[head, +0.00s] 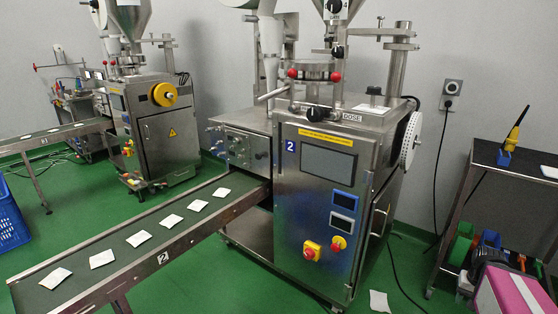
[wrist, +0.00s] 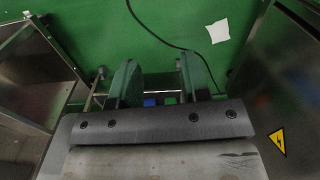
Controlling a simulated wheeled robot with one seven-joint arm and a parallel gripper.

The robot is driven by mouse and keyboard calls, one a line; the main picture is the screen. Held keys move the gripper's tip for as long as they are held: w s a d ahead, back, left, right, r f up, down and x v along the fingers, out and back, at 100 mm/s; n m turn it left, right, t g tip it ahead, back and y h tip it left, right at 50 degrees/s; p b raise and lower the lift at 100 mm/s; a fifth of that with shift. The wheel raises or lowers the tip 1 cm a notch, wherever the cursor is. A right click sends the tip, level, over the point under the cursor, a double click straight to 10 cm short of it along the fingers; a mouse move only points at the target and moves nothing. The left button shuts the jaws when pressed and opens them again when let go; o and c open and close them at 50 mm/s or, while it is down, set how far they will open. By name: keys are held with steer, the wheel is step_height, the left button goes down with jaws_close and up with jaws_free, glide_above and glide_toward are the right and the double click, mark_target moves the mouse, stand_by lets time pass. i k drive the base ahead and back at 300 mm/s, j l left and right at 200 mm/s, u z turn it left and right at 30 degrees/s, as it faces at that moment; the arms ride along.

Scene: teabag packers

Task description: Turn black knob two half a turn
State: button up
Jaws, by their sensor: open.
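The black knob (head: 313,114) sits on the top front edge of machine 2 (head: 300,215), left of a small DOSE label (head: 352,117). A smaller dark round part is just to its left. The blue number 2 plate (head: 290,146) is below it on the front. My gripper (wrist: 155,76) is open and empty in the wrist view, pointing down over the green floor. The knob is not in the wrist view, and my gripper is not in the head view.
A conveyor (head: 165,245) with several teabags runs out left from machine 2. Another machine (head: 160,130) with a yellow handwheel stands behind left. A cart (head: 480,195) with bins is at right. A white paper (head: 379,301) and a black cable lie on the floor.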

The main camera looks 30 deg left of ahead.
mark_target(316, 113)
steer(key=k+j+u, duration=0.15)
steer(key=j, duration=0.2)
steer(key=k+j+u, duration=0.2)
steer(key=j, duration=0.15)
steer(key=k+j+u, duration=0.15)
steer(key=j, duration=0.25)
steer(key=j+u, duration=0.2)
steer(key=j, duration=0.15)
steer(key=k+j+u, duration=0.15)
steer(key=j, duration=0.3)
